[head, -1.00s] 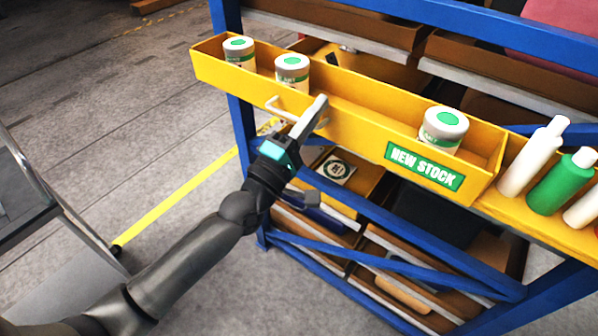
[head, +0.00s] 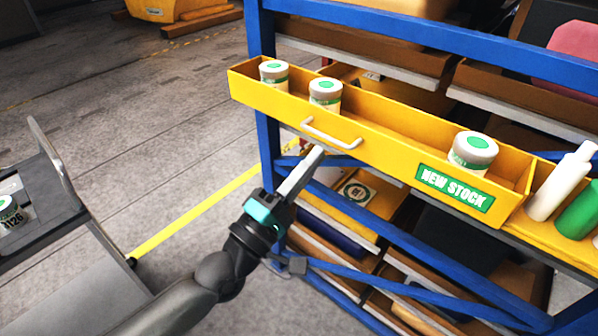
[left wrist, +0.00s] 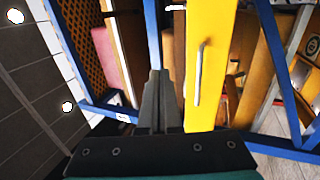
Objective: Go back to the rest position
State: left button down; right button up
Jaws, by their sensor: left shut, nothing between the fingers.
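My left gripper (head: 316,156) is shut and empty. In the head view it stands just below and in front of the yellow drawer (head: 390,152), near the drawer's white handle (head: 332,134), and apart from it as far as I can see. In the left wrist view, the shut fingers (left wrist: 158,85) point along the left side of the yellow drawer (left wrist: 208,40), with the handle (left wrist: 199,72) to their right. My right gripper shows in neither view.
The drawer holds three jars, one of them at its right (head: 474,152). A blue rack (head: 268,120) carries it, with bottles (head: 560,182) at right. A grey cart (head: 88,232) with a jar (head: 8,212) stands at left. Grey floor lies open between cart and rack.

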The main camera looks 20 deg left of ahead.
pick_arm(q)
jog(key=s+a+f+m+g+y+b, duration=0.2)
jog(key=a+f+m+g+b, duration=0.1)
jog(key=f, duration=1.2)
jog(key=s+a+f+m+g+y+b, duration=0.2)
jog(key=f+g, duration=0.1)
jog(key=f, duration=1.2)
jog(key=s+a+f+m+g+y+b, duration=0.2)
jog(key=a+f+m+g+b, duration=0.1)
jog(key=f, duration=1.3)
jog(key=s+f+m+g+y+b, duration=0.2)
jog(key=s+f+m+g+b, duration=0.15)
jog(key=s+f, duration=1)
jog(key=s+f+m+g+b, duration=0.1)
jog(key=s+f+m+g, duration=0.1)
jog(key=s+f, duration=0.4)
jog(key=s+f+m+g+b, duration=0.1)
jog(key=s+f+g, duration=0.4)
jog(key=s, duration=0.7)
jog(key=shift+f+m+y+b, duration=0.35)
jog(key=shift+f+m, duration=0.3)
jog(key=shift+f, duration=0.3)
jog(key=shift+d, duration=0.1)
